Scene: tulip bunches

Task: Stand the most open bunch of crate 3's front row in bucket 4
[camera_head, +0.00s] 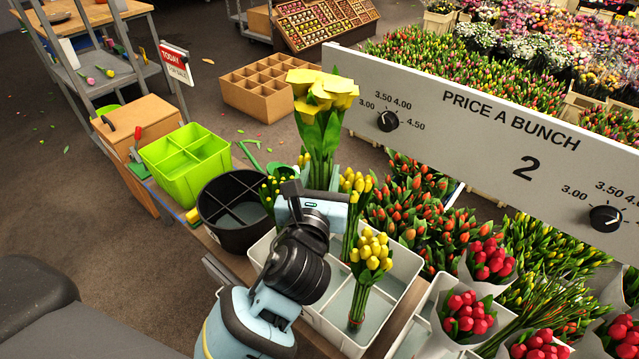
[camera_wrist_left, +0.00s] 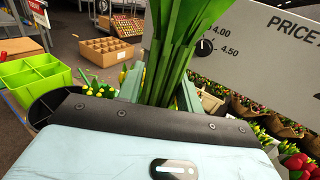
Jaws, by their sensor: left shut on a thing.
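My left gripper (camera_head: 318,188) is shut on a bunch of wide-open yellow tulips (camera_head: 322,95), held upright with the blooms above the gripper. In the left wrist view its green stems (camera_wrist_left: 175,60) stand between the fingers; the blooms are out of frame. A white divided crate (camera_head: 402,292) below holds other yellow bunches: one with closed buds (camera_head: 371,250) in the near part, another (camera_head: 356,184) behind it. My arm hides part of the crate and the lower stems. A black round bucket (camera_head: 208,218) stands left of the gripper. No bucket number is readable. My right gripper is out of view.
A lime-green divided bin (camera_head: 185,158) and a cardboard box (camera_head: 140,125) stand at the left. A grey price board (camera_head: 480,130) runs close to the right of the held bunch. Red bunches (camera_head: 467,312) stand at the lower right. Open floor lies at the far left.

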